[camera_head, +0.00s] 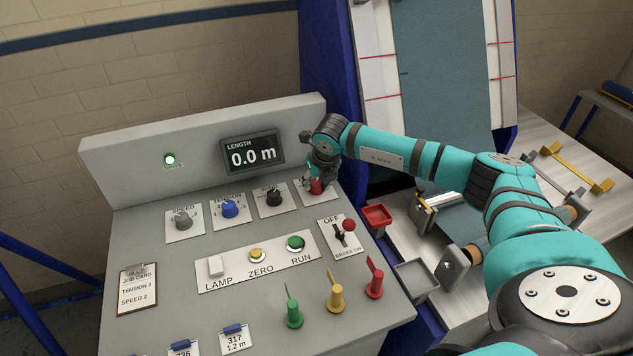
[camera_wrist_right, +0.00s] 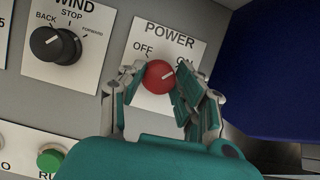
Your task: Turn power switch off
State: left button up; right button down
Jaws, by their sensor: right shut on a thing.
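The power switch is a red round knob (camera_wrist_right: 158,77) on a white plate marked POWER, OFF and ON. In the right wrist view its white pointer line slants up and to the right, toward ON. My right gripper (camera_wrist_right: 154,88) is shut on the knob, with a finger on each side of it. In the head view the knob (camera_head: 316,187) shows at the top right of the panel, partly hidden under my right gripper (camera_head: 318,178). My left gripper does not show.
The grey panel (camera_head: 140,240) carries a black wind knob (camera_head: 273,198), a blue tension knob (camera_head: 229,209), a brake lever (camera_head: 340,239), run button (camera_head: 295,243) and coloured levers (camera_head: 336,297). The length display (camera_head: 253,153) reads 0.0 m. A green lamp (camera_head: 169,159) is lit.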

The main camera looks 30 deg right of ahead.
jog(key=n+y+b, duration=0.1)
jog(key=n+b, duration=0.1)
jog(key=shift+d+f+n, duration=0.1)
jog(key=shift+f+n, duration=0.05)
jog(key=shift+n, duration=0.15)
jog(key=n+y+b, duration=0.1)
jog(key=n+b, duration=0.2)
jog(key=n, duration=0.1)
jog(key=shift+n+y, duration=0.3)
jog(key=shift+y, duration=0.1)
jog(key=n+b, duration=0.1)
jog(key=n, duration=0.1)
jog(key=n+g+y+b, duration=0.1)
jog(key=n, duration=0.2)
jog(key=shift+w+d+g+y+b, duration=0.1)
jog(key=shift+w+g+y+b, duration=0.05)
jog(key=shift+g+y+b, duration=0.2)
jog(key=n, duration=0.2)
jog(key=n+g+b, duration=0.1)
jog(key=n, duration=0.2)
jog(key=shift+r+g+y, duration=0.2)
jog(key=shift+g+y, duration=0.05)
jog(key=shift+y, duration=0.1)
jog(key=shift+b, duration=0.3)
jog(key=c, duration=0.9)
grip_release()
jog(key=shift+c, duration=0.2)
jog(key=v, duration=1.2)
